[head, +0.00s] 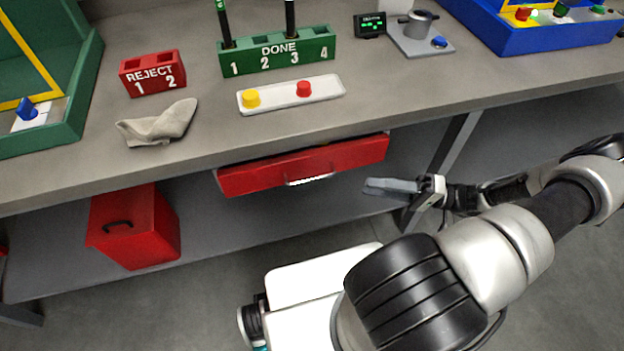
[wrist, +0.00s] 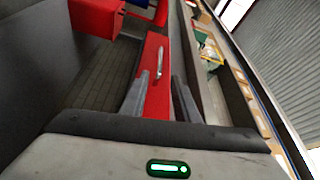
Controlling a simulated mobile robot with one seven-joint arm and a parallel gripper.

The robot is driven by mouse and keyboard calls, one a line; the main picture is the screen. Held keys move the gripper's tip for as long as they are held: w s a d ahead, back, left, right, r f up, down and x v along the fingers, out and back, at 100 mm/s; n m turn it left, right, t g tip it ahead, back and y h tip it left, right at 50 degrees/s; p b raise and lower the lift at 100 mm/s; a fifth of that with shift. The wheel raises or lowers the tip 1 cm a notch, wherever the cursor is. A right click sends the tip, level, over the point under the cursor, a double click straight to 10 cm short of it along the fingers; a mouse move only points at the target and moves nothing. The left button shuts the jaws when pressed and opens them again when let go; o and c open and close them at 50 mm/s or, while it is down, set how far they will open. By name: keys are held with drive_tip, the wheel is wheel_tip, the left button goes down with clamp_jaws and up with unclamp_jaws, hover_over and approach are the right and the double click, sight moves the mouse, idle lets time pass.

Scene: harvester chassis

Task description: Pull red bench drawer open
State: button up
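The red bench drawer (head: 262,176) hangs under the front edge of the grey bench, with a silver bar handle (head: 310,180) on its front. A strip of its top shows at the right end, so it may stand slightly out; I cannot tell how far. My gripper (head: 366,188) is to the right of the drawer, apart from the handle. In the wrist view the drawer (wrist: 154,85) and its handle (wrist: 160,62) lie ahead, beyond the two fingers (wrist: 158,98). The fingers are spread with a gap between them and hold nothing.
On the bench (head: 390,100) stand a red REJECT block (head: 153,80), a green DONE block (head: 277,58), a white tray (head: 325,88) with yellow and red buttons, and a grey cloth (head: 160,125). A red bin (head: 135,228) is below left. A bench leg (head: 447,150) stands behind my gripper.

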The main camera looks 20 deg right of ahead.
sight(311, 178)
drive_tip(key=x, duration=1.6)
drive_tip(key=shift+a, duration=0.1)
clamp_jaws()
